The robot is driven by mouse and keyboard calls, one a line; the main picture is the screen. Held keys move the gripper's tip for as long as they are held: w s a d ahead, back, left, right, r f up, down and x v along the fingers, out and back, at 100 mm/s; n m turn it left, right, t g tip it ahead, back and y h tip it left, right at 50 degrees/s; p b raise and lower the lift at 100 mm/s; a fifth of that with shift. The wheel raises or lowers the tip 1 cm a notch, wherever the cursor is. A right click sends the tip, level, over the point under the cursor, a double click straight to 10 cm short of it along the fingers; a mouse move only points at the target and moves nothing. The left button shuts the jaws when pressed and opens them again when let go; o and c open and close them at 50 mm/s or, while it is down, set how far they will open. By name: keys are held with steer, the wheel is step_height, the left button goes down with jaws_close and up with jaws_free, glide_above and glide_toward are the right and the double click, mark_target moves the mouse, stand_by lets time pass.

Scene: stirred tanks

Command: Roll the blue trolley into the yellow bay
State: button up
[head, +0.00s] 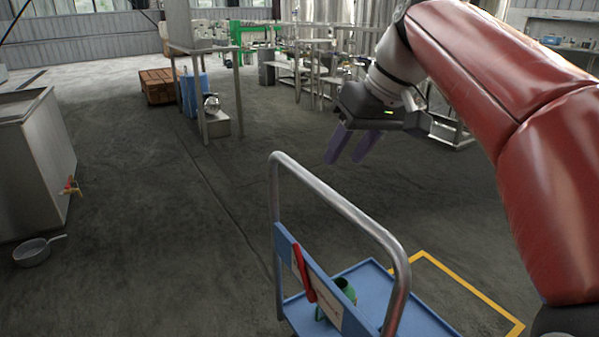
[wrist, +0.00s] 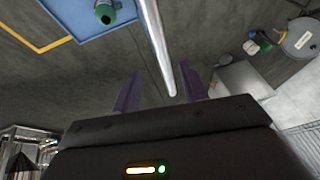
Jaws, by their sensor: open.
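The blue trolley (head: 365,275) stands at the bottom of the head view, its grey tube handle (head: 345,205) upright on the near side. The yellow bay (head: 470,283) is a floor outline at its right; the trolley's right edge meets or covers part of it, and I cannot tell how much lies inside. My gripper (head: 344,161) is open and empty, its purple fingers pointing down near the handle's top. In the wrist view the handle (wrist: 154,38) runs toward the gap between the fingers (wrist: 164,73); I cannot tell whether they touch it. The trolley's deck (wrist: 75,18) also shows there.
A green object (head: 345,289) sits on the deck; a red bar (head: 304,272) is on the handle's panel. A grey tank (head: 38,165) and a pan (head: 32,253) stand at left. A metal table (head: 205,48) is farther back.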

mark_target(325, 185)
steer(key=b+x, duration=0.1)
steer(key=x, duration=0.7)
steer(key=shift+a+r, duration=0.1)
steer(key=shift+a, duration=0.1)
jaws_close()
